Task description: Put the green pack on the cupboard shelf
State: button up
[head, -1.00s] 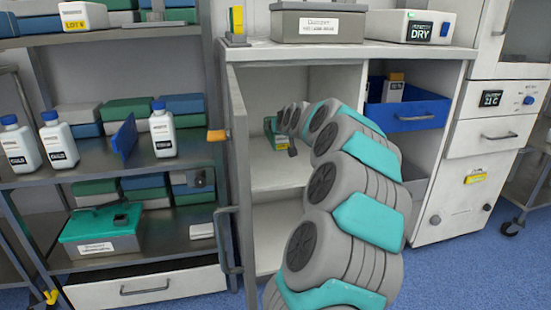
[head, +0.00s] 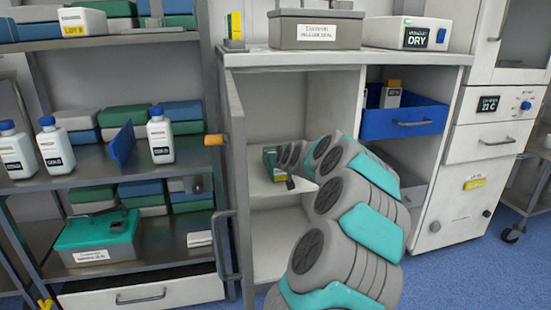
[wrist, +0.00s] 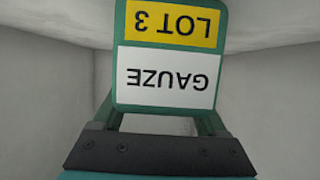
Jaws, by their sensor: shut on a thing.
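The green pack (head: 269,157) is inside the open left bay of the cupboard (head: 232,62), just above or touching the shelf (head: 262,188); I cannot tell which. In the wrist view the pack (wrist: 121,55) has a white GAUZE label and a yellow LOT 3 label, both upside down. My gripper (wrist: 163,122) is shut on the pack, a finger at each side. In the head view my gripper (head: 281,166) is partly hidden by my arm, which also covers the shelf's right part.
The cupboard door (head: 236,165) stands open at the left. A blue drawer (head: 400,125) holding a box is in the right bay. A rack (head: 90,165) with bottles and packs stands left. The shelf's left part is bare, as is the compartment below.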

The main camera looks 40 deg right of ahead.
jog(key=o, duration=1.6)
jog(key=shift+c, duration=0.2)
jog(key=shift+r, duration=0.25)
jog(key=p+v, duration=0.1)
jog(key=v, duration=1.1)
jog(key=shift+f, duration=0.2)
